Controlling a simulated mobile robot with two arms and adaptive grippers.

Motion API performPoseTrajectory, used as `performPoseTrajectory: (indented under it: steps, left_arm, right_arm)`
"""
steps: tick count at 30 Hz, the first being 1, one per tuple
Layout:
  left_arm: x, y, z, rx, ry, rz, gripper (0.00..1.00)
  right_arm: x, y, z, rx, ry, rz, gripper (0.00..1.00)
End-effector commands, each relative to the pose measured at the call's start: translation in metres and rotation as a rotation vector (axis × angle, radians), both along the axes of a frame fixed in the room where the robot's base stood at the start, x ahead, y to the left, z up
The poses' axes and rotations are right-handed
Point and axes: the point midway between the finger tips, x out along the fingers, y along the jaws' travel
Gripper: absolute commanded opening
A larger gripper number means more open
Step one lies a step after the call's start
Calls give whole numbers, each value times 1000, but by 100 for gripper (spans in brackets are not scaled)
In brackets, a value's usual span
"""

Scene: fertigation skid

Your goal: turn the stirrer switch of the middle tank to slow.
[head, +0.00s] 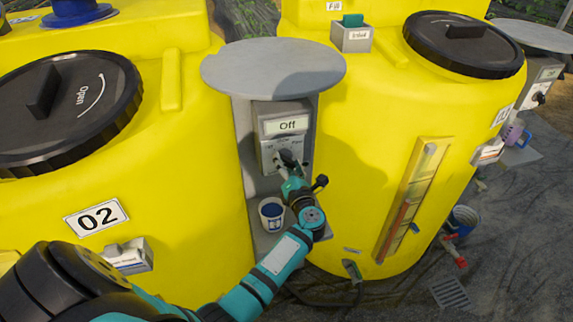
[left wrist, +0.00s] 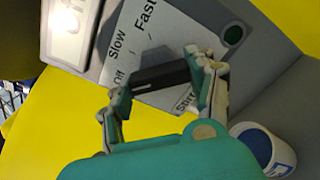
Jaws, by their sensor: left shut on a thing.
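The stirrer switch is a black bar knob (left wrist: 160,77) on a grey control box (head: 268,116), between the tank marked 02 (head: 160,160) and the yellow tank on the right (head: 365,130). The box's display (head: 287,126) reads "Off". In the left wrist view the plate around the knob (left wrist: 150,45) carries the words Off, Slow and Fast; the knob's left end lies near Off. My left gripper (head: 287,163) is shut on the knob, a finger at each end of it (left wrist: 162,82). In the head view the gripper hides part of the knob. My right gripper is out of view.
A round grey cover (head: 272,65) overhangs the box. A white and blue cup (head: 271,214) stands on the ledge below the switch, close to my left gripper. A sight gauge (head: 412,200) runs down the right tank.

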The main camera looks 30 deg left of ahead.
Motion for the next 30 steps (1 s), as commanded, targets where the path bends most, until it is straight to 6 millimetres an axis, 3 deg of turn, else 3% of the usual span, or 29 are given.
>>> performPoseTrajectory:
  steps: [11, 30]
  left_arm:
    - [0, -1, 2, 83, 102, -1, 25]
    - [0, -1, 2, 409, 485, -2, 25]
  right_arm:
    - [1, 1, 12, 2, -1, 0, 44]
    - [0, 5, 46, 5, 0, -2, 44]
